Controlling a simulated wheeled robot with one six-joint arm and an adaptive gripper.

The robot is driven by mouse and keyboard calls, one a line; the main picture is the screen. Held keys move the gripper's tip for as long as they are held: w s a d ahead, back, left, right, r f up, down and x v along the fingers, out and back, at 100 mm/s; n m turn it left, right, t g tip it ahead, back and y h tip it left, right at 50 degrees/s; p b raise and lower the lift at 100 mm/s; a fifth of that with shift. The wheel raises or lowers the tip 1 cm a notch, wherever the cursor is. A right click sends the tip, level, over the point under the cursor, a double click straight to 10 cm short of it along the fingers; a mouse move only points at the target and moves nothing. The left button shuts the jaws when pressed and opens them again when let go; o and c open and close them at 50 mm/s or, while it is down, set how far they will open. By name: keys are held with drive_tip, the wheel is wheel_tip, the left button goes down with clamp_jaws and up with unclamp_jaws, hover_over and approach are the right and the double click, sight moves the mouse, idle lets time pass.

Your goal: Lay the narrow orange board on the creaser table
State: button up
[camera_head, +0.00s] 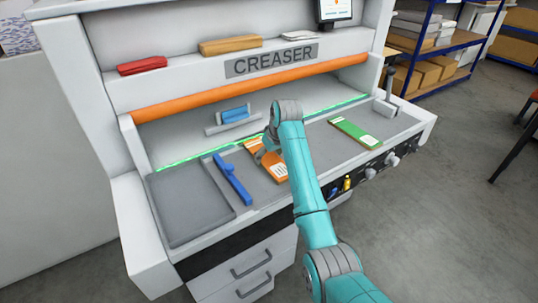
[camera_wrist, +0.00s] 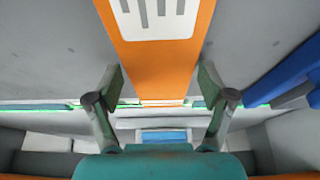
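The narrow orange board (camera_head: 275,173), with a white printed label, lies on the grey bed of the creaser table (camera_head: 160,187), near its middle. My gripper (camera_head: 262,151) is over the board's far part and hides some of it. In the wrist view the orange board (camera_wrist: 161,55) runs between the two fingers of my gripper (camera_wrist: 160,78). A gap shows on each side of the board, so the gripper is open and not holding it.
A blue bar tool (camera_head: 232,179) lies just left of the board. A green board (camera_head: 355,132) lies on the right of the bed. A blue item on a grey holder (camera_head: 234,116) stands behind. Red (camera_head: 141,66) and orange-brown (camera_head: 230,45) items sit on the upper shelf.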

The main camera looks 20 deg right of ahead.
drive_tip(key=shift+o, duration=0.2)
drive_tip(key=shift+r, duration=0.15)
drive_tip(key=shift+s+r, duration=0.1)
drive_tip(key=shift+r, duration=0.2)
drive_tip(key=v, duration=1.1)
drive_tip(key=shift+r, duration=0.15)
drive_tip(key=shift+s, duration=0.15)
